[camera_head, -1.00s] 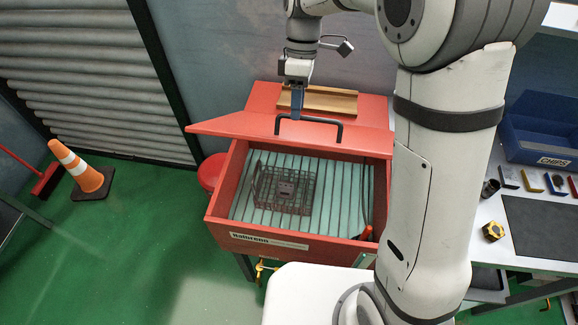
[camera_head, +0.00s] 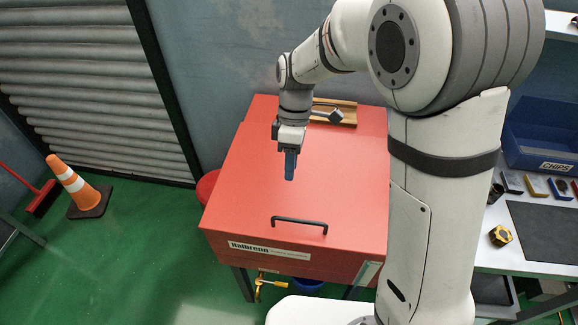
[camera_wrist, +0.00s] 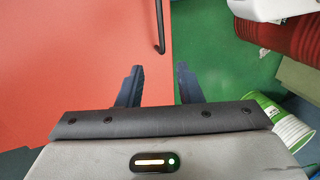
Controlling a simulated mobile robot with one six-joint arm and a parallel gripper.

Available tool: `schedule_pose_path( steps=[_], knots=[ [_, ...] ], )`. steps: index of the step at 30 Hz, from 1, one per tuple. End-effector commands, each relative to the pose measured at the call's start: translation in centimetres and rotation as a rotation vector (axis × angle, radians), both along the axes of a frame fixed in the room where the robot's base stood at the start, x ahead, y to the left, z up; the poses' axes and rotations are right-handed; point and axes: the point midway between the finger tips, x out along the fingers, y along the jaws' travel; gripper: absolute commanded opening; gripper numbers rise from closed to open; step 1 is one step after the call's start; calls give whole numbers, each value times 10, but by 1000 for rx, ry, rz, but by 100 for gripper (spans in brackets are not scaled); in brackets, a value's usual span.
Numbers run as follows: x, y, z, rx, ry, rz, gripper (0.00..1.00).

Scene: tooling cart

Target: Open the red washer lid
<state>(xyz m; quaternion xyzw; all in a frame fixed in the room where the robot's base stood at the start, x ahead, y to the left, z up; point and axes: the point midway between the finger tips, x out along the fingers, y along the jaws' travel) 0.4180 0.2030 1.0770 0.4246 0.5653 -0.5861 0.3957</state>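The red washer lid (camera_head: 245,175) lies shut, flat over the red washer body (camera_head: 345,265); the inside of the washer is hidden. Its dark bar handle (camera_head: 300,221) is near the front edge of the lid, and part of it shows at the top of the wrist view (camera_wrist: 160,28). My gripper (camera_head: 290,172) points down above the lid, behind the handle and apart from it. In the wrist view my gripper (camera_wrist: 160,85) has its dark fingers spread with nothing between them.
A wooden tray (camera_head: 347,113) sits behind the lid. A brass valve (camera_head: 265,285) sticks out under the washer.

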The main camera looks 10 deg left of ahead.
Motion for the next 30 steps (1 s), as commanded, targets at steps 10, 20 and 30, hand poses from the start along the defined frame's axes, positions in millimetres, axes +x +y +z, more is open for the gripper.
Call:
schedule_pose_path(
  steps=[10, 20, 30],
  knots=[
    [0, 0, 0, 0, 0, 0, 33],
    [-7, -36, 28, -30, -86, -207, 33],
    [-55, -133, 78, -78, -312, -864, 33]
  ],
)
